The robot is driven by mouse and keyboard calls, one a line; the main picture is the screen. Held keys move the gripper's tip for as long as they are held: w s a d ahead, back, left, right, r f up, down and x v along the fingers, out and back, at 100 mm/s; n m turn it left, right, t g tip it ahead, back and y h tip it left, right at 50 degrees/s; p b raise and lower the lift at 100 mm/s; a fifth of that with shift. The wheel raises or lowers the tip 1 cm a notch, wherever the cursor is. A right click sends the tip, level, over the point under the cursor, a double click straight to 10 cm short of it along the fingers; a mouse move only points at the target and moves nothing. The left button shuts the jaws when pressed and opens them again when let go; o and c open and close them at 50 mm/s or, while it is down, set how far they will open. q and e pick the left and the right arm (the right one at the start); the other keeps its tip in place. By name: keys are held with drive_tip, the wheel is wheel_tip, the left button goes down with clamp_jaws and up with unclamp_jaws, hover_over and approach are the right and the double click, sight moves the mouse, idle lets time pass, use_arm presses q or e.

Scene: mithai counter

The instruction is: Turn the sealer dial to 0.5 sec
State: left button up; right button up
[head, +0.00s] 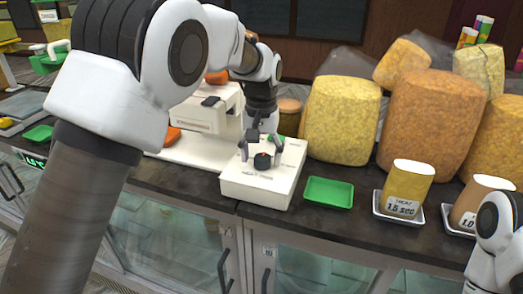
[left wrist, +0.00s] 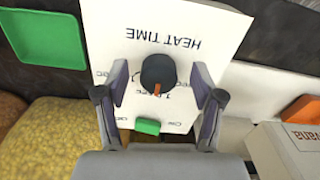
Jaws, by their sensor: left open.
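The sealer's white control box (head: 240,190) stands on the dark counter, with a black round dial (head: 262,161) on its top. In the left wrist view the dial (left wrist: 158,70) has an orange pointer mark toward the bottom of the picture. "HEAT TIME" is printed upside down there; the smaller markings are partly hidden. My left gripper (head: 262,151) is over the box, pointing down. In the left wrist view its open fingers (left wrist: 158,95) are on either side of the dial, with gaps; contact is not seen. My right gripper is out of view.
A green tray (head: 328,192) lies right of the box. A cup labelled 1.5 sec (head: 408,184) and another cup (head: 474,199) stand on small trays further right. Bulging yellow and orange bags (head: 342,118) stand behind. The white sealer body (head: 190,150) is at left. A green button (left wrist: 147,126) is near the dial.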

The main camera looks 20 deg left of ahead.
use_arm(q)
drive_tip(key=shift+w+f, duration=0.8)
drive_tip(key=shift+w, duration=0.35)
drive_tip(key=shift+s+r, duration=0.35)
drive_tip(key=shift+s, duration=0.35)
drive_tip(key=c, duration=1.1)
drive_tip(key=shift+w, duration=0.1)
drive_tip(key=shift+c, duration=0.2)
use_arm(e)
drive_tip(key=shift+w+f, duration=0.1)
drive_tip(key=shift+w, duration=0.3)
use_arm(q)
drive_tip(key=shift+n, duration=0.5)
drive_tip(key=n, duration=0.4)
drive_tip(key=shift+n, duration=0.4)
drive_tip(key=n, duration=0.6)
drive_tip(key=shift+f, duration=0.1)
